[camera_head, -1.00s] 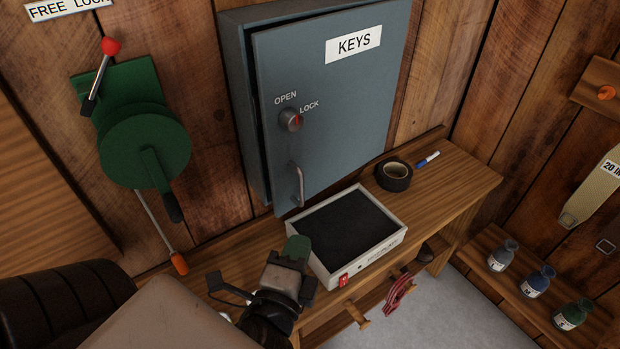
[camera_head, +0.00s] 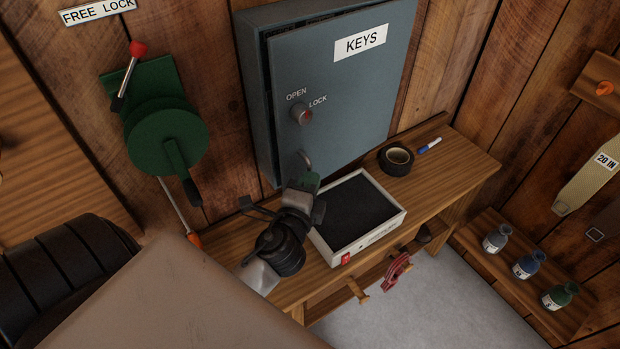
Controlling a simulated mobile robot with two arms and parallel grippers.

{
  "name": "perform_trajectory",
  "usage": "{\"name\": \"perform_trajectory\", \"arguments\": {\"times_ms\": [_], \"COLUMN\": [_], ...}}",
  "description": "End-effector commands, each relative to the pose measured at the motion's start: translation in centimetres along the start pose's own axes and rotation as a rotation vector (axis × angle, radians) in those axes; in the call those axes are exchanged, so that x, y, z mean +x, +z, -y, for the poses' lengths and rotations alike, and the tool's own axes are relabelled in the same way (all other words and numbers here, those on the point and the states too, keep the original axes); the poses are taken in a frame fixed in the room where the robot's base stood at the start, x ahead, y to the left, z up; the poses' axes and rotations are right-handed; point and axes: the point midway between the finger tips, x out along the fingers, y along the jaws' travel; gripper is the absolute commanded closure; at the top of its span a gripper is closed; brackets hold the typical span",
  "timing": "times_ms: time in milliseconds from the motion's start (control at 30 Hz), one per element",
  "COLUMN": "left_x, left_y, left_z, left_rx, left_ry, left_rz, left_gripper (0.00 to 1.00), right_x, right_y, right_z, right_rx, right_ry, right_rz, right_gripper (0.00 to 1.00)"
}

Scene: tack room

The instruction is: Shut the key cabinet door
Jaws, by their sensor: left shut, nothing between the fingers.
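The grey-blue key cabinet (camera_head: 252,100) hangs on the plank wall above the bench. Its door (camera_head: 350,95), labelled KEYS, stands slightly ajar, with a narrow dark gap along its left and top edges. A round knob (camera_head: 301,114) with a red mark sits below the words OPEN and LOCK. The door handle (camera_head: 303,160) is partly hidden behind my left gripper (camera_head: 304,182). That gripper is shut and empty, with its tips at the lower left of the door, by the handle. I cannot tell whether it touches the door. My right gripper is out of view.
A white tray-like box (camera_head: 400,212) with a dark top and red switch stands on the wooden bench (camera_head: 455,165), just right of my gripper. Black tape (camera_head: 396,160) and a marker (camera_head: 430,145) lie behind it. A green lever device (camera_head: 165,135) is on the left wall.

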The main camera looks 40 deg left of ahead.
Motion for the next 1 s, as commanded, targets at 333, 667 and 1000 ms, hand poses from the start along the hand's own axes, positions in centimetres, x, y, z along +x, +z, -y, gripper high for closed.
{"name": "perform_trajectory", "arguments": {"times_ms": [333, 667, 1000], "left_x": [0.3, 1.9, 1.9], "left_y": [0.7, 3.8, 3.9], "left_z": [0.0, 0.1, 0.1], "left_rx": [0.005, 0.002, 0.001], "left_ry": [0.001, 0.001, 0.0], "left_rz": [-0.019, -0.124, -0.124], "left_gripper": [1.0, 1.0, 1.0], "right_x": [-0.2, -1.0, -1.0], "right_y": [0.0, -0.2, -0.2], "right_z": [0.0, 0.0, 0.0], "right_rx": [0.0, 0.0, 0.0], "right_ry": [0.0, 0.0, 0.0], "right_rz": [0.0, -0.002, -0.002], "right_gripper": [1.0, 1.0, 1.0]}}
